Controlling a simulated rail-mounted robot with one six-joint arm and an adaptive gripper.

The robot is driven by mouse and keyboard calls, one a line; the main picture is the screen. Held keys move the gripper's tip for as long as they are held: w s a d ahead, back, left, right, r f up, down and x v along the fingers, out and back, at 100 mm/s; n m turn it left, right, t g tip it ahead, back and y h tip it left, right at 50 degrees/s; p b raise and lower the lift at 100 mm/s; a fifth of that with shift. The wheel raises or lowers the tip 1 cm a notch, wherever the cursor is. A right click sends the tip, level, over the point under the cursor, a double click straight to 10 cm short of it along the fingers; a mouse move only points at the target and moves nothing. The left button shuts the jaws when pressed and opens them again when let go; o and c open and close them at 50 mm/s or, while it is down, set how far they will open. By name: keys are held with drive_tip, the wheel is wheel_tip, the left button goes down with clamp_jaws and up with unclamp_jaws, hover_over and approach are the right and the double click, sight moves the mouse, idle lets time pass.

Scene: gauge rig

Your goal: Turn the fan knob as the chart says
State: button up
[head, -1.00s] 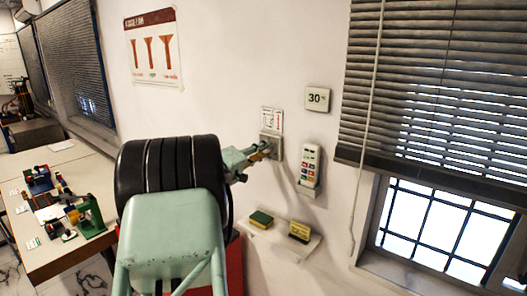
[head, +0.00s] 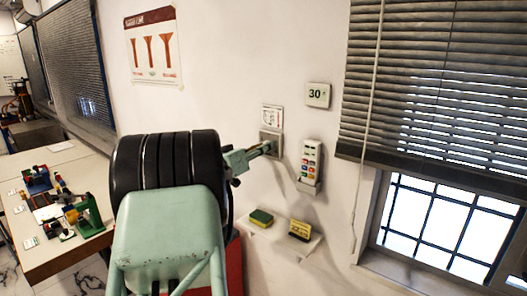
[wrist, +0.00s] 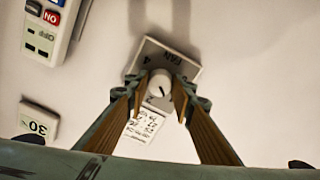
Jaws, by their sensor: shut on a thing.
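The fan knob (wrist: 160,84) is a small round white knob with a dark pointer mark, on a grey wall plate (wrist: 184,66) that reads FAN. In the wrist view my gripper (wrist: 160,91) has one finger on each side of the knob and is shut on it. The exact pointer setting is too small to read. In the head view my gripper (head: 266,149) reaches the plate (head: 277,139) and hides the knob. The white chart (head: 272,116) hangs just above the plate; in the wrist view the chart (wrist: 141,128) shows below it, its small rows hard to read.
A display reading 30 (head: 317,95) is at the upper right of the plate. A remote in a wall holder (head: 311,165) is close on the right. Window blinds (head: 430,90) are further right.

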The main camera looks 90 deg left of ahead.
drive_tip(key=shift+m+b, duration=11.15)
drive_tip(key=shift+m, duration=5.85)
drive_tip(key=o, duration=0.9)
